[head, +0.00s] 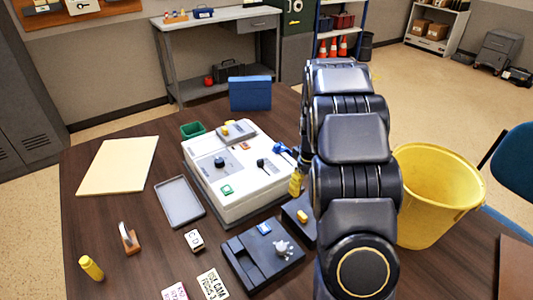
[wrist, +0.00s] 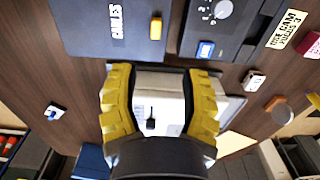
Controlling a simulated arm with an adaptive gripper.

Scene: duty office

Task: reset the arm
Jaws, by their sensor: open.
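My gripper (wrist: 162,74) is open, with its yellow fingers apart and nothing between them in the wrist view. In the head view, a yellow finger of my gripper (head: 296,183) shows at the right side of the white control box (head: 215,198), with my arm hiding the rest. In the wrist view, the white control box (wrist: 172,106) lies beyond the fingers, partly covered by them. I cannot tell whether a finger touches it.
A dark box with a silver knob (head: 262,258) and a grey tray (head: 178,201) are on the brown table. A cream folder (head: 117,163), a small green bin (head: 192,130) and a blue box (head: 250,94) lie farther back. A yellow bucket (head: 433,185) is right of my arm.

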